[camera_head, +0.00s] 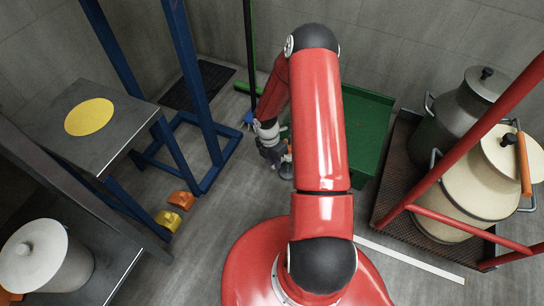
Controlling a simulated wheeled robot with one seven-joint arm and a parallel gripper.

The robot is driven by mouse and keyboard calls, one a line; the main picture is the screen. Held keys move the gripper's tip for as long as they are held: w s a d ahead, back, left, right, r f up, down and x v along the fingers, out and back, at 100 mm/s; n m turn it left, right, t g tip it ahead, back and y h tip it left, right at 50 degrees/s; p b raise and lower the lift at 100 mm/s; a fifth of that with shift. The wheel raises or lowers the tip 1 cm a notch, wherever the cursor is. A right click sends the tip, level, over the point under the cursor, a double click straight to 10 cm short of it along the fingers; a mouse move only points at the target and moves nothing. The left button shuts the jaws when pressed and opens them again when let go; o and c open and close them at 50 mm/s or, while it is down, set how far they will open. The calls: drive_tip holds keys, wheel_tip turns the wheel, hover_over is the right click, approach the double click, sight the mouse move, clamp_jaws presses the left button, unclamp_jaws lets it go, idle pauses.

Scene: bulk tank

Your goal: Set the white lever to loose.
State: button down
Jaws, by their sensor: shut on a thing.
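My red arm reaches forward and down over the floor in the camera_head view. My gripper (283,158) is low, by the left edge of the green platform. It is small, dark and partly covered by my own arm. It is shut on a small pale piece at its tip, which I take to be the white lever (288,155). Most of the lever is hidden, so its angle and any loose marking cannot be read. A small round grey part (287,170) shows just below the gripper.
A green platform (366,125) lies behind my arm. Large lidded cans (470,195) stand right, behind a red rail (470,145). At left are a blue frame (190,70), a metal table (45,130), and orange (181,200) and yellow (168,220) pieces. Floor between is clear.

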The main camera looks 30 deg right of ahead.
drive_tip(key=shift+s+d+n, duration=0.2)
drive_tip(key=shift+s+n, duration=0.3)
drive_tip(key=shift+n, duration=0.3)
drive_tip(key=c, duration=1.4)
unclamp_jaws()
drive_tip(key=shift+o, duration=0.2)
drive_tip(key=shift+r, duration=0.1)
drive_tip(key=p+v, duration=0.1)
drive_tip(key=v, duration=0.6)
drive_tip(key=shift+a+r+p, duration=0.15)
drive_tip(key=shift+r+p, duration=0.2)
